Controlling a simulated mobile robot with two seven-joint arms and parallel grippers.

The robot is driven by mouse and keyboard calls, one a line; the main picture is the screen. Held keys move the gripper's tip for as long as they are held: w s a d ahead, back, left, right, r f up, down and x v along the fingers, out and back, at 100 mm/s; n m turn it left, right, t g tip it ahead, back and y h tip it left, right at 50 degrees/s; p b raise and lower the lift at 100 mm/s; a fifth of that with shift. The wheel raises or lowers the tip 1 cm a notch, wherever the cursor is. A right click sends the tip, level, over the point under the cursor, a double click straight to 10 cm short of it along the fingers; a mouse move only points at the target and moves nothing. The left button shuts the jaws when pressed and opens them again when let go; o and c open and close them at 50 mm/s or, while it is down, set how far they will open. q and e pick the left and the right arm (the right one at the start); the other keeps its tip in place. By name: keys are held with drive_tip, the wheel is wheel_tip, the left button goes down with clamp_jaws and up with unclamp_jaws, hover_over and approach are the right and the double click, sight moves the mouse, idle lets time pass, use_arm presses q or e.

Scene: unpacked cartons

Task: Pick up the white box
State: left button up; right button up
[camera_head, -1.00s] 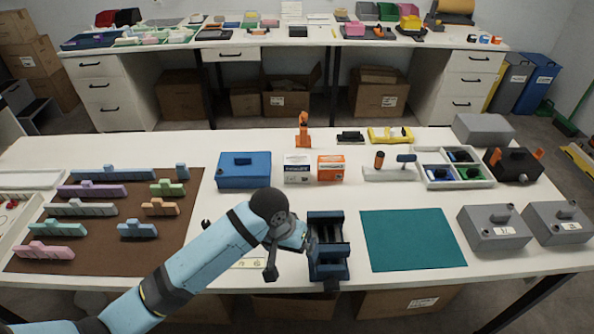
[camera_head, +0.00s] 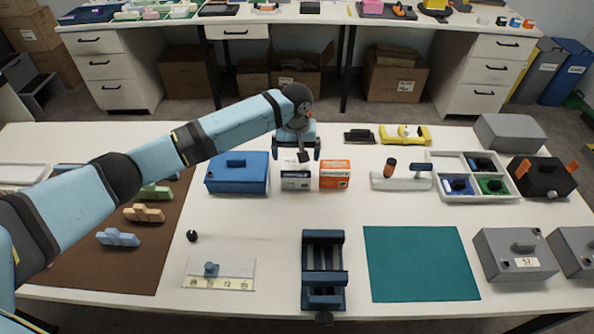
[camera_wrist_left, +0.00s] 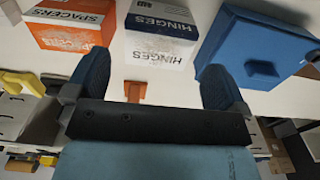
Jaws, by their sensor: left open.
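The white box (camera_head: 295,180), with a dark band, stands on the table between a blue box and an orange box. It also shows in the left wrist view (camera_wrist_left: 160,38), labelled "HINGES", ahead of the fingers. My left gripper (camera_head: 298,155) is at the back edge of the white box in the head view and partly covers it. In the left wrist view my left gripper (camera_wrist_left: 155,78) is open, its two dark blue fingers wide apart with nothing held between them. My right gripper is not in view.
The orange "SPACERS" box (camera_head: 335,178) stands close on the right and the blue box (camera_head: 236,178) on the left. An orange object (camera_wrist_left: 135,90) shows between the fingers. A dark blue rack (camera_head: 323,270) and a teal mat (camera_head: 420,262) lie in front.

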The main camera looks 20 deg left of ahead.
sight(296, 175)
use_arm(q)
drive_tip(key=f, duration=0.9)
drive_tip(key=shift+w+a+f+b, duration=0.15)
drive_tip(key=shift+w+f+b, duration=0.05)
drive_tip(key=shift+f+b, duration=0.1)
drive_tip(key=c, duration=0.7)
